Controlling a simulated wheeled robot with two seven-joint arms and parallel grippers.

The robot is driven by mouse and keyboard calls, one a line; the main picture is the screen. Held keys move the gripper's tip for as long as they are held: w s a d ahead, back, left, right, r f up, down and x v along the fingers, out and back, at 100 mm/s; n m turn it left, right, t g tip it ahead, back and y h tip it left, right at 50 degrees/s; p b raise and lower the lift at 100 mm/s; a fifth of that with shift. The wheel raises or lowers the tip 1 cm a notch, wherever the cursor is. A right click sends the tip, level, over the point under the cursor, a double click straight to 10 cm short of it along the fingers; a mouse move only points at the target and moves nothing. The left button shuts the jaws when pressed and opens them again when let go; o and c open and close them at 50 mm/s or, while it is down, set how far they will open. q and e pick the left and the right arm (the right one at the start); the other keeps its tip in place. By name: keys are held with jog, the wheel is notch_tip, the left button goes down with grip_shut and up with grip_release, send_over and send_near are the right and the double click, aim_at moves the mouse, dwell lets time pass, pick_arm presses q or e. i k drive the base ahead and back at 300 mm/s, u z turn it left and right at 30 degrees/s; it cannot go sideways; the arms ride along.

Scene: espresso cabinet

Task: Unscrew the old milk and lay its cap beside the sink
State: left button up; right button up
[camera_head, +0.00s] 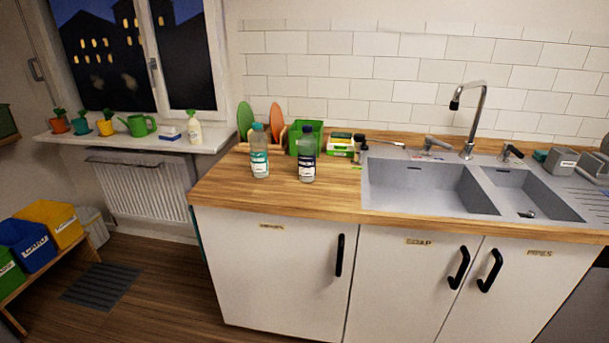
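Two clear bottles stand upright on the wooden counter left of the sink. One bottle (260,153) has a teal cap and a teal-and-white label. The labels are too small to read, so I cannot tell which bottle is the old milk. The grey double-basin sink (375,192) is set into the counter to their right. Neither of my grippers is in view.
A green crate (303,132), a rack with green and orange boards (277,118) and small boxes (340,147) stand behind the bottles. The tap (468,149) rises behind the sink. Bare counter (337,190) lies between the dark-capped bottle and the sink. A white bottle (194,132) stands on the windowsill.

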aim_at(258, 139)
jog(key=u, duration=0.85)
jog(key=k, duration=1.1)
jog(key=u, duration=1.1)
jog(key=i, duration=2)
jog(key=z, duration=0.95)
jog(key=i, duration=1)
jog(key=z, duration=1.55)
jog(key=i, duration=0.65)
jog(key=z, duration=0.55)
